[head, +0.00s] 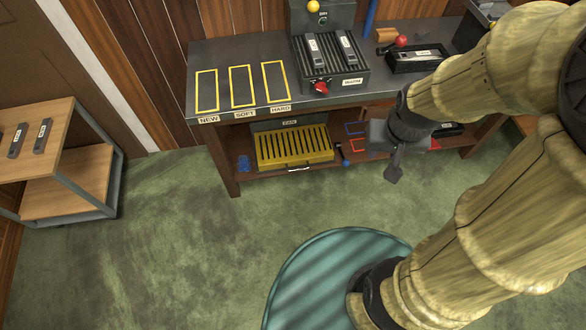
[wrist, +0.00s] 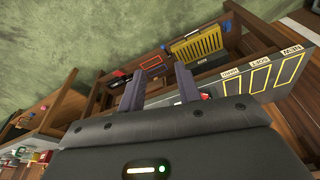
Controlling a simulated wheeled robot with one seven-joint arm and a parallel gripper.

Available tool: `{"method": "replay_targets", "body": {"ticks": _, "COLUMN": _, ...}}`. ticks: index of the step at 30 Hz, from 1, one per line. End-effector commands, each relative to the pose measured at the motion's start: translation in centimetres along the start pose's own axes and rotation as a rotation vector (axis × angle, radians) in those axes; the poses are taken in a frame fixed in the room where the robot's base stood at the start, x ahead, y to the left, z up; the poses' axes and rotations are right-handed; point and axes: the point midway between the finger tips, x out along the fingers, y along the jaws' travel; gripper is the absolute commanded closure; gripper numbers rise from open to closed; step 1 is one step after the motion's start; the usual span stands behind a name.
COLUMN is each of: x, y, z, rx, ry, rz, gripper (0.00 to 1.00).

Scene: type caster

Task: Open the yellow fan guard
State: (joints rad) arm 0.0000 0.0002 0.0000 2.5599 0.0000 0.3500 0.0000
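The yellow slatted fan guard (head: 293,150) is on the bench's lower shelf, in front of a grey box labelled FAN (head: 289,122). A small pale handle (head: 298,169) sits at its lower front edge. The guard looks closed, though its hinge cannot be made out. In the wrist view the guard (wrist: 197,46) appears upside down, beyond and right of the fingers. My gripper (head: 392,172) hangs right of the guard, in front of the bench and apart from it. In the wrist view its two dark fingers (wrist: 160,76) are spread with nothing between them.
The bench top (head: 225,60) overhangs the shelf (head: 262,176). A blue-ended tool (head: 342,156) lies just right of the guard, near blue and red outlines. A blue item (head: 244,164) is at its left. A wooden cart (head: 62,160) stands left.

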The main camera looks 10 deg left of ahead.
Motion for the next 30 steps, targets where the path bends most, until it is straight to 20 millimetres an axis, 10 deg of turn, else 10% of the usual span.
{"method": "replay_targets", "body": {"ticks": 11, "x": 1.8, "y": 0.1, "z": -0.3, "rx": 0.005, "ry": 0.007, "rz": 0.004, "gripper": 0.66}}
{"method": "replay_targets", "body": {"ticks": 30, "x": 27.6, "y": -0.4, "z": -6.0, "rx": 0.103, "ry": 0.154, "rz": -0.080, "gripper": 0.66}}
